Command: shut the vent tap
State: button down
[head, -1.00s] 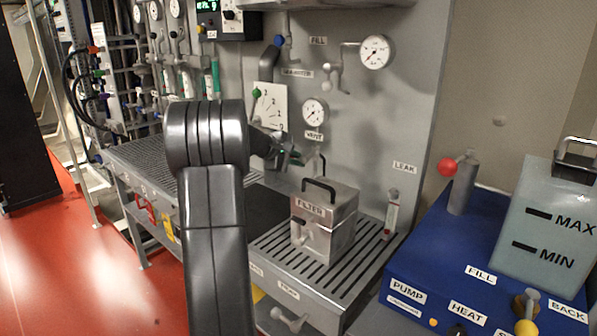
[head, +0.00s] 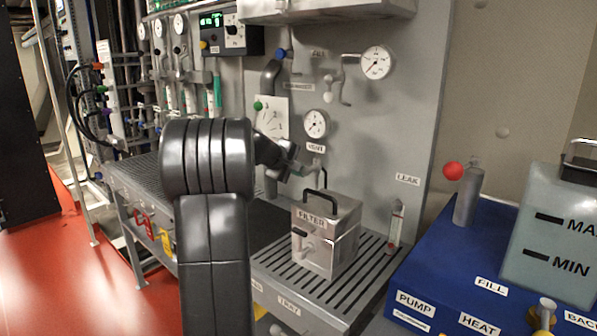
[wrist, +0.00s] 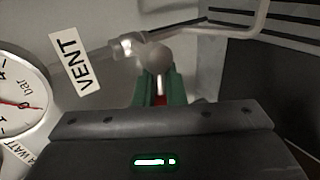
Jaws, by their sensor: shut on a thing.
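The vent tap (wrist: 154,56) is beside the VENT label in the wrist view, a rounded metal body on a bent metal pipe. A small red part (wrist: 160,99) of its handle shows between my green fingertips. My gripper (wrist: 160,92) is shut on this handle, just in front of the tap body. In the head view my gripper (head: 304,171) is at the wall just below the VENT label (head: 316,148), above and behind the filter box. The fingers hide most of the handle, so its angle is unclear.
The metal filter box (head: 343,235) with a black handle stands on the slotted tray (head: 272,262) below my gripper. A pressure gauge (head: 316,123) is above the label. The leak tube (head: 396,222) and a blue unit (head: 440,262) are to the right.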

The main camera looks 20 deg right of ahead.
jog(key=c, duration=1.6)
grip_release()
jog(key=shift+c, duration=0.2)
jog(key=shift+a, duration=0.1)
jog(key=v, duration=1.3)
jog(key=shift+s+a+r, duration=0.15)
jog(key=shift+a+r, duration=0.05)
jog(key=shift+a, duration=0.05)
jog(key=shift+d, duration=0.1)
jog(key=x, duration=1.3)
jog(key=shift+w+d+f, duration=0.2)
jog(key=shift+d, duration=0.1)
jog(key=shift+a, duration=0.1)
